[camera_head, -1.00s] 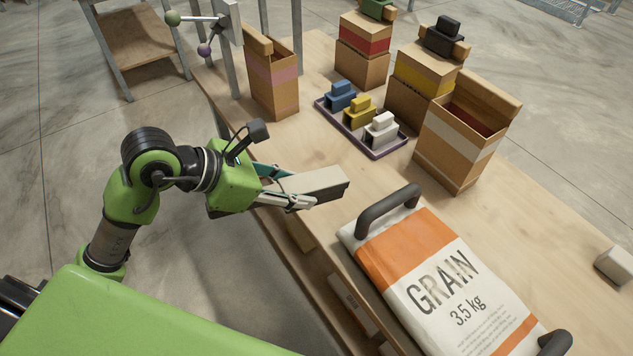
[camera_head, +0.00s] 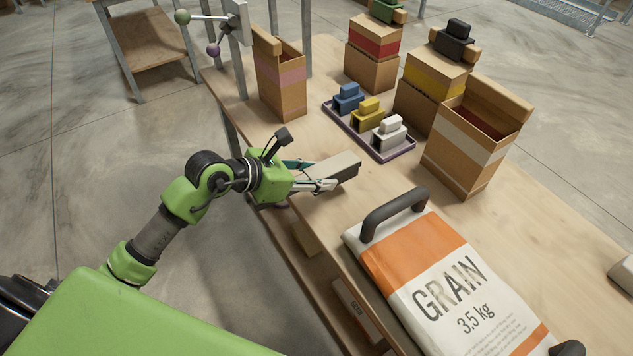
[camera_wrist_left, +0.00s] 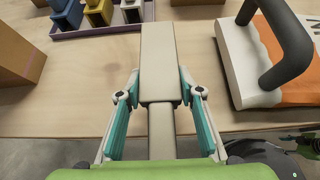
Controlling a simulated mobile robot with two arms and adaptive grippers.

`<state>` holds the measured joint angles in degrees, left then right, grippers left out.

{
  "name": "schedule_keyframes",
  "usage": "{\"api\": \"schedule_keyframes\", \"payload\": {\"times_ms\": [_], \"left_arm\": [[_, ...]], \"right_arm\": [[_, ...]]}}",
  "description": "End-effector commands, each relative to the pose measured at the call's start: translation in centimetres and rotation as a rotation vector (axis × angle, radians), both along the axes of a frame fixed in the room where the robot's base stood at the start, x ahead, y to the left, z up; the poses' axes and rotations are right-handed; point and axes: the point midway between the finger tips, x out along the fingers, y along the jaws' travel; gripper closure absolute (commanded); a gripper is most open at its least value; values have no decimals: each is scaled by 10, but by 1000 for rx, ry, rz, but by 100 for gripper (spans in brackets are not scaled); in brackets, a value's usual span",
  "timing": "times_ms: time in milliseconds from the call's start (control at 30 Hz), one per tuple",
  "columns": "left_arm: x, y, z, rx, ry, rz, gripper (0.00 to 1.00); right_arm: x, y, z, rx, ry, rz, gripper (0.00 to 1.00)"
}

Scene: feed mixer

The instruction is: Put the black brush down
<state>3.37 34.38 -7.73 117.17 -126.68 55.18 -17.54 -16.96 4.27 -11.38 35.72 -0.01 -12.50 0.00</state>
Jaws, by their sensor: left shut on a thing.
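The brush (camera_head: 338,168) has a pale beige-grey top and a dark side. My left gripper (camera_head: 322,184) is shut on it and holds it level over the near edge of the wooden table (camera_head: 408,172). In the left wrist view the brush (camera_wrist_left: 158,60) points straight away from me between the two fingers (camera_wrist_left: 159,95). Its far end is over the table top, short of the tray. I cannot tell whether its underside touches the wood.
A grain bag (camera_head: 450,290) with a dark handle lies right of the brush. A purple tray (camera_head: 372,150) with blue, yellow and white blocks is beyond it. Open cardboard boxes (camera_head: 278,82) stand around the tray. Bare wood lies between brush, tray and bag.

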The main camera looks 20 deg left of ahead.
Motion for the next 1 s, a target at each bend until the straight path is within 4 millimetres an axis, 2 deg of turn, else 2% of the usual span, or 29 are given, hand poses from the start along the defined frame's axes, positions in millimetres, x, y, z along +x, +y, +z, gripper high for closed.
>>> {"api": "schedule_keyframes", "payload": {"times_ms": [100, 300, 500, 867, 900, 967, 1000], "left_arm": [[11, 5, -12, -2, -3, 1, 98], [20, 10, -26, -2, -2, 1, 98], [19, 9, -51, -3, -1, 1, 98], [19, 9, -57, 0, -4, 0, 98], [18, 10, -58, 1, -2, -1, 63], [18, 10, -57, 1, -2, -1, 49], [18, 10, -57, 1, -2, -1, 49]], "right_arm": [[-5, 2, 0, 2, 7, -1, 60], [-7, 1, 0, 0, 11, -1, 60], [-7, -3, 7, -5, 11, 2, 60], [-7, -7, 4, -8, 12, 3, 60], [-7, -7, 4, -8, 12, 3, 60], [-7, -7, 4, -8, 11, 3, 60], [-7, -7, 4, -8, 11, 3, 60]]}}
